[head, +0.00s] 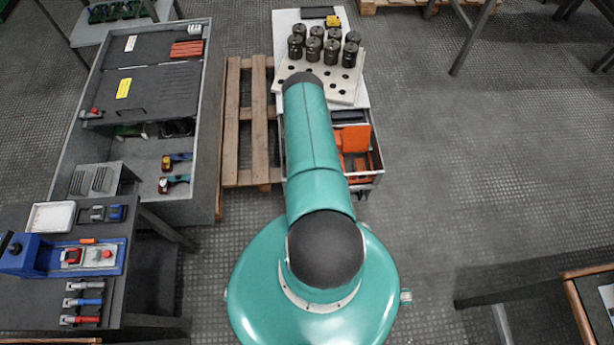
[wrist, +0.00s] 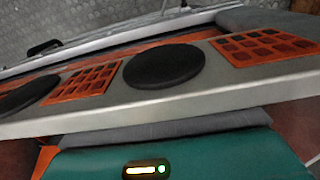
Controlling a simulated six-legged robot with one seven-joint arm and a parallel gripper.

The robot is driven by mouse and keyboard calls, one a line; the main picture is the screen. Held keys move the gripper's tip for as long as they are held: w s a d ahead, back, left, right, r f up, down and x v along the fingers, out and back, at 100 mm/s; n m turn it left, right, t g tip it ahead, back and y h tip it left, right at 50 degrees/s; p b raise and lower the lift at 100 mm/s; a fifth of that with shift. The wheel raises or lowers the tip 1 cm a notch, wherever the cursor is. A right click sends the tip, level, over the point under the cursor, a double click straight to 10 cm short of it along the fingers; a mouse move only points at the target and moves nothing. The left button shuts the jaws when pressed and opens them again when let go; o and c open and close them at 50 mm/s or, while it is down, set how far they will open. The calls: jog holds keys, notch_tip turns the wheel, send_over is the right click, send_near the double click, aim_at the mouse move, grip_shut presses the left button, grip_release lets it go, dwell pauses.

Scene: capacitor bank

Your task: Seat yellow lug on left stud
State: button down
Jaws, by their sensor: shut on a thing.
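I cannot make out the yellow lug or the left stud for certain in either view. A small yellow block (head: 333,21) sits at the far end of the white-topped bench in the head view; I cannot tell what it is. My teal arm reaches forward over the near part of that bench. My gripper's fingertips do not show in either view, and what they hold is hidden. The wrist view shows a pale metal panel (wrist: 150,118) with black round discs (wrist: 163,66) and orange grilles (wrist: 262,47), above a teal body with a lit green indicator.
Several dark cylinders (head: 314,49) stand on a pale board with holes (head: 341,88). An open drawer below holds an orange object (head: 355,138). A wooden pallet (head: 247,125) and grey workbench (head: 205,115) lie left. The floor (head: 480,160) to the right is largely clear.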

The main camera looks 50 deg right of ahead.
jog(key=c, duration=1.4)
grip_release()
notch_tip(320, 180, up, 14)
jog(key=shift+f, duration=0.1)
